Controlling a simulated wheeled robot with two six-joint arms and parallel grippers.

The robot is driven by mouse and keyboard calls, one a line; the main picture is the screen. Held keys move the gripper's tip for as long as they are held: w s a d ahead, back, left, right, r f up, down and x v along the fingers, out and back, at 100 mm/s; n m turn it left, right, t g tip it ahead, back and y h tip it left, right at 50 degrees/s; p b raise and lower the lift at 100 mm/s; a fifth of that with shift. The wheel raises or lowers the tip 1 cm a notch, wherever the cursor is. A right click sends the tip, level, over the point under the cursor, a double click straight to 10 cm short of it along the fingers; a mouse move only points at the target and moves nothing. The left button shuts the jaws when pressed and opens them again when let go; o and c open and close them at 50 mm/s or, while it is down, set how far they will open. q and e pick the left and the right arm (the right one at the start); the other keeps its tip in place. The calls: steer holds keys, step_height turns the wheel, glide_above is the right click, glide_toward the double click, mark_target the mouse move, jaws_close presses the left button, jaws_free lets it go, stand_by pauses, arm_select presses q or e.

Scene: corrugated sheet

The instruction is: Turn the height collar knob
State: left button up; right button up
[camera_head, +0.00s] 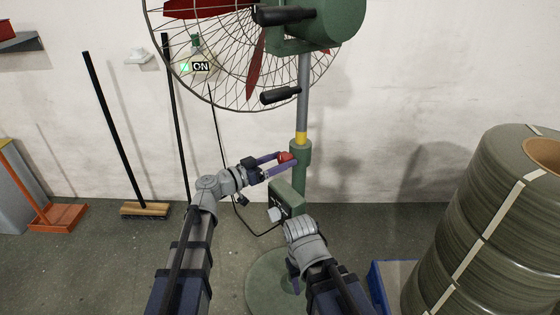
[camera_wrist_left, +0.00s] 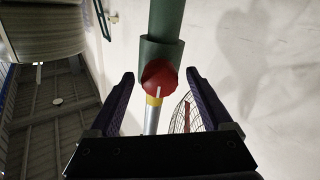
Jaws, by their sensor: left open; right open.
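The height collar knob (camera_head: 285,157) is red and sits on the left side of the green collar (camera_head: 301,152) of a standing fan. In the left wrist view the knob (camera_wrist_left: 159,77) shows a white line and lies between the two open fingers. My left gripper (camera_head: 277,164) is open, its fingertips close around the knob; I cannot tell whether they touch it. It also shows in the left wrist view (camera_wrist_left: 158,85). My right gripper (camera_head: 294,280) is low in front of the fan base, partly hidden behind its own wrist.
The fan's grey pole (camera_head: 303,95) has a yellow band above the collar. A green control box (camera_head: 287,197) sits below the knob. The fan cage (camera_head: 210,60) is above. Large strapped rolls (camera_head: 475,230) stand at right. A broom (camera_head: 145,209) leans on the wall at left.

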arm_select(q)
steer(key=shift+c, duration=0.3)
jaws_close()
stand_by(0.3)
steer(key=n, duration=0.4)
steer(key=shift+n, duration=0.4)
steer(key=n, duration=0.4)
steer(key=shift+n, duration=0.3)
steer(key=n, duration=0.4)
steer(key=shift+f+n, duration=0.1)
steer(key=shift+n, duration=2.1)
